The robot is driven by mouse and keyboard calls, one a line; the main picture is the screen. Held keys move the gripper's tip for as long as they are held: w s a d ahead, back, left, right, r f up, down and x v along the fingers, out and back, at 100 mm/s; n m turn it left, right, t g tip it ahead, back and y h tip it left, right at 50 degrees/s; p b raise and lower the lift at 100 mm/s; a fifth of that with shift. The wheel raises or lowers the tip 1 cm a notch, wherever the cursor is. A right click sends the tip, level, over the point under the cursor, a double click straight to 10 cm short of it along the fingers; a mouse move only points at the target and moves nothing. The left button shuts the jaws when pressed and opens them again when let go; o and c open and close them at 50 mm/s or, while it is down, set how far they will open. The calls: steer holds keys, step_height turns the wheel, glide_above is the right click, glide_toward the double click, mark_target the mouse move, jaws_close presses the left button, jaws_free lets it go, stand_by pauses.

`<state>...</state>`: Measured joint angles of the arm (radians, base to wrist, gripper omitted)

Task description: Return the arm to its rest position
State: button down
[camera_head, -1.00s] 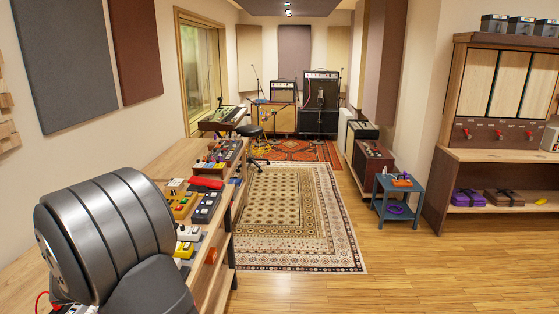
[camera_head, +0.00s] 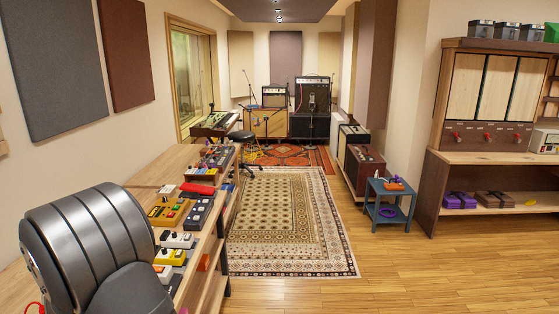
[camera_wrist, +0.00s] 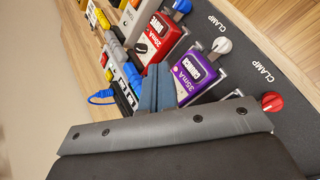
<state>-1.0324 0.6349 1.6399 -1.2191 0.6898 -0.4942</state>
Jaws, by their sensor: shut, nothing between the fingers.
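My gripper (camera_wrist: 156,88) shows in the wrist view as two blue-grey fingers pressed together, with nothing between them. It is above a pedal board with a red pedal (camera_wrist: 158,36) and a purple pedal (camera_wrist: 193,76) close by. I cannot tell whether the fingertips touch anything. In the head view, a large dark grey link of my arm fills the lower left, beside the wooden bench (camera_head: 160,165). My gripper is hidden in that view.
Clamps with white (camera_wrist: 222,45) and red (camera_wrist: 272,101) knobs line the board's edge. A blue cable (camera_wrist: 101,97) lies to the left. Several pedals, a yellow one (camera_head: 163,272) among them, crowd the bench near my arm. The rug (camera_head: 285,220) and floor beyond are clear.

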step_height(320, 180, up, 8)
steer(key=w+a+m+g+h, duration=0.1)
steer(key=m+g, duration=0.8)
steer(key=m, duration=0.1)
steer(key=shift+w+a+r, duration=0.15)
steer(key=shift+r, duration=0.1)
stand_by(1.7)
